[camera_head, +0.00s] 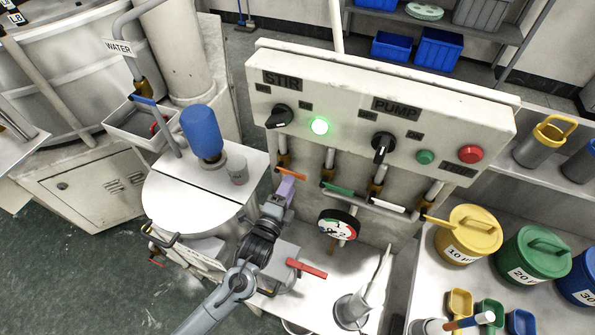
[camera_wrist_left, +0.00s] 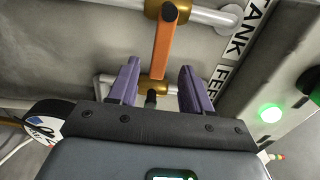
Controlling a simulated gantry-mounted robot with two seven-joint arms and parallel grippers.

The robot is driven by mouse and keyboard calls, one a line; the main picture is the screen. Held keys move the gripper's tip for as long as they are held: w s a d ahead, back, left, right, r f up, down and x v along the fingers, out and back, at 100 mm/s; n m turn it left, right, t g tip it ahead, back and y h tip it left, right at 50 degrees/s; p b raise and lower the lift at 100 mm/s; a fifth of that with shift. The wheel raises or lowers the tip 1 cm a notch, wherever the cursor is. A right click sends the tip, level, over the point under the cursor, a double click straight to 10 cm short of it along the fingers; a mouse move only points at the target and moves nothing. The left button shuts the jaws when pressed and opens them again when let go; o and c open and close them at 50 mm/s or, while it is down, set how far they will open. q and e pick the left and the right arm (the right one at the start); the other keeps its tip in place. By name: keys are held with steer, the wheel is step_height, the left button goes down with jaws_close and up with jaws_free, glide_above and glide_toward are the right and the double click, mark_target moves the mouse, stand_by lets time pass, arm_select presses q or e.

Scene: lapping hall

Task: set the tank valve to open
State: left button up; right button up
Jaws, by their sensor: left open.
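The tank valve's orange lever (camera_head: 290,174) is below the left end of the control panel. In the left wrist view the orange lever (camera_wrist_left: 161,50) runs from a brass valve body (camera_wrist_left: 166,10) on a pipe, beside a partly cut-off label (camera_wrist_left: 240,38) reading "TANK FEE". My left gripper (camera_head: 285,191) has purple fingers and is just below the lever in the head view. In the wrist view the left gripper (camera_wrist_left: 160,85) is open, and the lever's end appears between its fingertips; contact cannot be told. My right gripper is not in view.
Green (camera_head: 338,188), white (camera_head: 387,206) and yellow (camera_head: 435,219) levers line up to the right. A gauge (camera_head: 338,225) and a red lever (camera_head: 306,268) are close to my left arm.

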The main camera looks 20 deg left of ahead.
mark_target(291, 173)
arm_select(q)
steer(key=w, duration=0.7)
steer(key=shift+w+d, duration=0.2)
jaws_close()
